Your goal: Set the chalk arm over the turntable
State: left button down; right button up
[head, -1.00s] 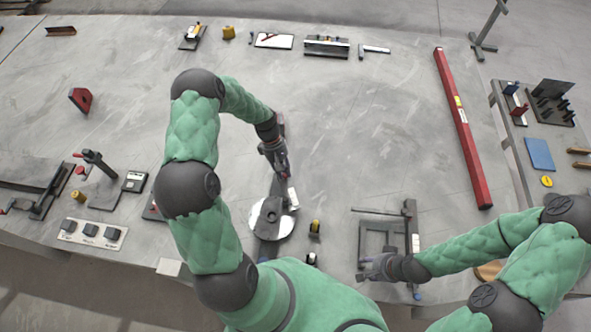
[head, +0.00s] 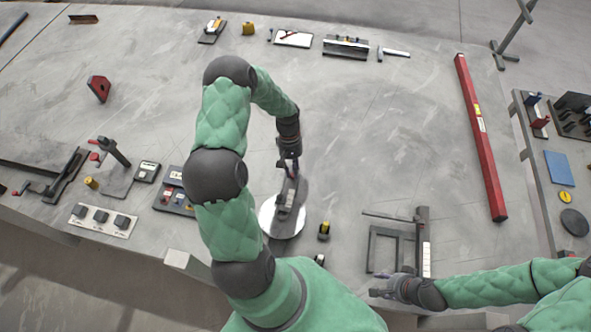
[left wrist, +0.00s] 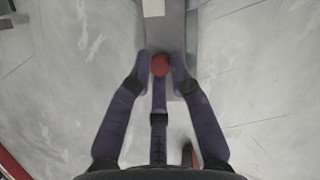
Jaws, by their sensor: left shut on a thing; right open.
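The turntable (head: 267,216) is a pale round disc on a dark grey base at the table's near middle. The chalk arm (head: 291,197) is a grey bar lying partly over the disc's right side in the head view. It also shows as a grey bar with a white block in the left wrist view (left wrist: 172,35). My left gripper (head: 289,172) is shut on the chalk arm's red knob (left wrist: 160,65), with a finger on either side of it. Whether the bar touches the disc cannot be told. My right gripper (head: 382,288) is open and empty by a grey frame.
The grey frame (head: 374,250) lies right of the turntable. A small black and yellow item (head: 324,230) stands close to the disc. A tray with dark blocks (head: 102,218) and a black stand (head: 115,155) lie left. The table's middle right is clear up to a red level (head: 480,140).

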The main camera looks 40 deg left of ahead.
pick_arm(q)
jog(key=c, duration=1.1)
grip_release()
jog(key=shift+s, duration=0.1)
jog(key=shift+c, duration=0.2)
jog(key=v, duration=1.2)
jog(key=shift+d, duration=0.1)
